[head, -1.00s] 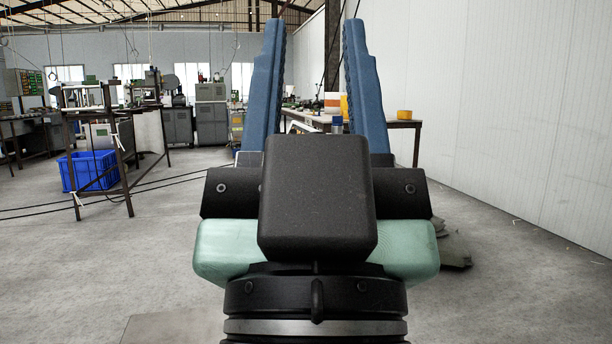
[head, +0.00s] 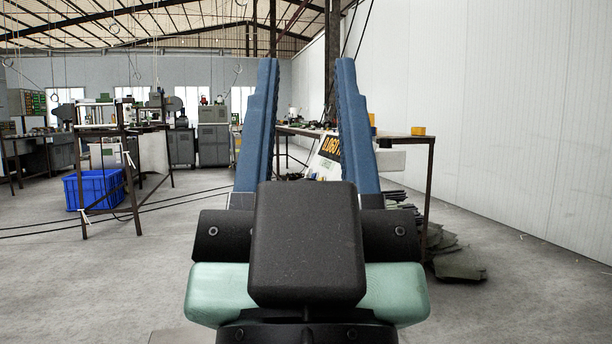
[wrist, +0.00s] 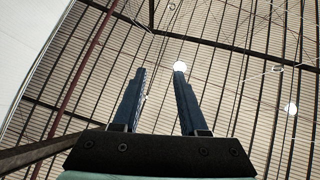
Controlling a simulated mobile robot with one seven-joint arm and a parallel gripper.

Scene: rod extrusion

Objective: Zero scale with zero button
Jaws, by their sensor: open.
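A white scale (head: 322,168) with a black display and yellow digits (head: 330,148) shows between my gripper's fingers in the head view. I cannot read the digits surely. The scale's lower part is hidden behind my gripper, and I cannot make out the zero button. My gripper (head: 306,62) is open and empty, its two blue fingers pointing up, nearer to the camera than the scale and apart from it. In the wrist view my gripper (wrist: 160,72) shows only against the roof.
A table (head: 430,150) with a yellow roll (head: 418,131) stands ahead on the right. Dark flat pieces (head: 458,264) lie on the floor beside it. A blue crate (head: 95,190) sits under a rack at the left. The floor between is mostly clear, with cables across it.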

